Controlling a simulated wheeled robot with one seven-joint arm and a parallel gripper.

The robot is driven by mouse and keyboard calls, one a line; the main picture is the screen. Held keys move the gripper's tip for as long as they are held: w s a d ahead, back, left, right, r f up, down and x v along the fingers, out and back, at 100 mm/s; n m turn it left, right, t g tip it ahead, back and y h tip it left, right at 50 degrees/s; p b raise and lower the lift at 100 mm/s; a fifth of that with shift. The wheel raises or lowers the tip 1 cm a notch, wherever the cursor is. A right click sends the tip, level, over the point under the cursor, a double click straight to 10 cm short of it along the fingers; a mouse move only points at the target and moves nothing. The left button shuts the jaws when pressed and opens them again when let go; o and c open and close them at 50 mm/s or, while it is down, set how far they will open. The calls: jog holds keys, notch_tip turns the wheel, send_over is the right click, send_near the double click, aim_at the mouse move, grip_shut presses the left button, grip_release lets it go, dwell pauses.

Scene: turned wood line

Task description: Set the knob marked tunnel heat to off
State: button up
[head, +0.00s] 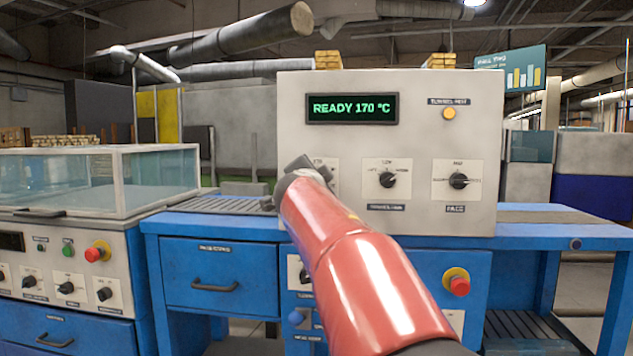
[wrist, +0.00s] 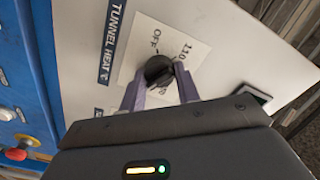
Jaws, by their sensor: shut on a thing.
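The tunnel heat knob (wrist: 158,70) is black and round, on a white dial plate (wrist: 190,48) printed with OFF, 110 and another mark partly covered. The label TUNNEL HEAT °C (wrist: 111,42) runs beside the plate in the wrist view. My gripper (wrist: 160,82) has its two purple-grey fingers on either side of the knob, shut on it. I cannot tell which mark the knob points to. In the head view my gripper (head: 298,172) reaches the panel's lower left and hides this knob. The green display (head: 352,108) reads READY 170 °C.
Two more black knobs, one (head: 388,180) in the middle and one (head: 458,181) at the right, share the panel. An amber lamp (head: 449,113) sits above. A red stop button (head: 459,285) is on the blue front below. A clear-lidded machine (head: 160,180) stands left.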

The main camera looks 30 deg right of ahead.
jog(key=m+p, duration=0.1)
jog(key=m, duration=0.7)
jog(key=m+p, duration=0.2)
jog(key=m, duration=0.6)
jog(key=m+p, duration=0.2)
jog(key=m, duration=0.6)
jog(key=shift+w+f+m, duration=0.1)
jog(key=shift+f+m, duration=0.15)
jog(key=shift+m, duration=0.15)
dwell(1.9)
dwell(0.6)
